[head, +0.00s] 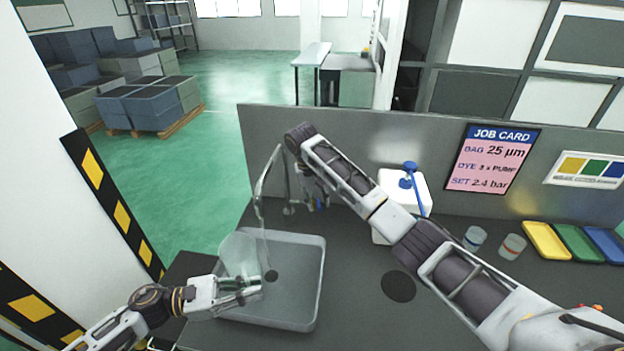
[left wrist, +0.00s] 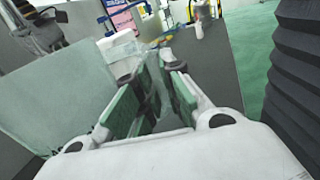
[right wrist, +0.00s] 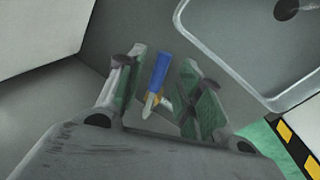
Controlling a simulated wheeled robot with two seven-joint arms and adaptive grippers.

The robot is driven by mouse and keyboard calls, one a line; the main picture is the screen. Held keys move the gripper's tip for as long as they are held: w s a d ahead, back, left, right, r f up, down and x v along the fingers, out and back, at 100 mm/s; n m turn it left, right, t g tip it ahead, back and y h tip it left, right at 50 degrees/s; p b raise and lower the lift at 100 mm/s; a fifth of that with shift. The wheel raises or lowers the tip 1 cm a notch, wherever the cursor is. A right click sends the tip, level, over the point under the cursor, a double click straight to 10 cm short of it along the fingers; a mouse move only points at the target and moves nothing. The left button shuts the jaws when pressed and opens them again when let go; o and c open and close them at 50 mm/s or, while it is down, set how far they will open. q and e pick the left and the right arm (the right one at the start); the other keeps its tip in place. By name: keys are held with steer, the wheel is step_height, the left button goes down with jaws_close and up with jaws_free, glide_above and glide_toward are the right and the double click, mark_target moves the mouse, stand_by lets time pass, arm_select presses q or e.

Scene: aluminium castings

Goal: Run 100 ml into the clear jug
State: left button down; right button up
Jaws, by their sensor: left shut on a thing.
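The clear jug (head: 238,253) is over the left part of the grey sink basin (head: 312,290). My left gripper (head: 245,288) is shut on it; in the left wrist view the green-padded fingers (left wrist: 155,95) close on something see-through. The bent metal tap (head: 261,187) stands behind the basin. A thin pale line runs down from its spout beside the jug; I cannot tell whether it enters the jug. My right gripper (head: 309,196) is by the tap. In the right wrist view its fingers (right wrist: 160,90) are apart, with a blue-ended lever (right wrist: 158,70) between them. Any jug marks are unreadable.
A white container with a blue pump (head: 408,185) stands behind my right arm. Two small cups (head: 474,238) and yellow, green and blue trays (head: 545,241) are at the right. A grey panel with a job card (head: 491,158) closes the back.

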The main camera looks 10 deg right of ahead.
step_height(320, 180, up, 11)
steer(key=a, duration=0.2)
stand_by(0.9)
steer(key=shift+w+f, duration=0.1)
arm_select(q)
steer(key=w+d, duration=0.5)
steer(key=d, duration=0.1)
steer(key=shift+w, duration=0.3)
stand_by(0.3)
stand_by(1.4)
steer(key=s+a, duration=0.5)
steer(key=a, duration=0.1)
steer(key=shift+s, duration=0.3)
arm_select(e)
steer(key=shift+a, duration=0.1)
steer(key=shift+f, duration=0.1)
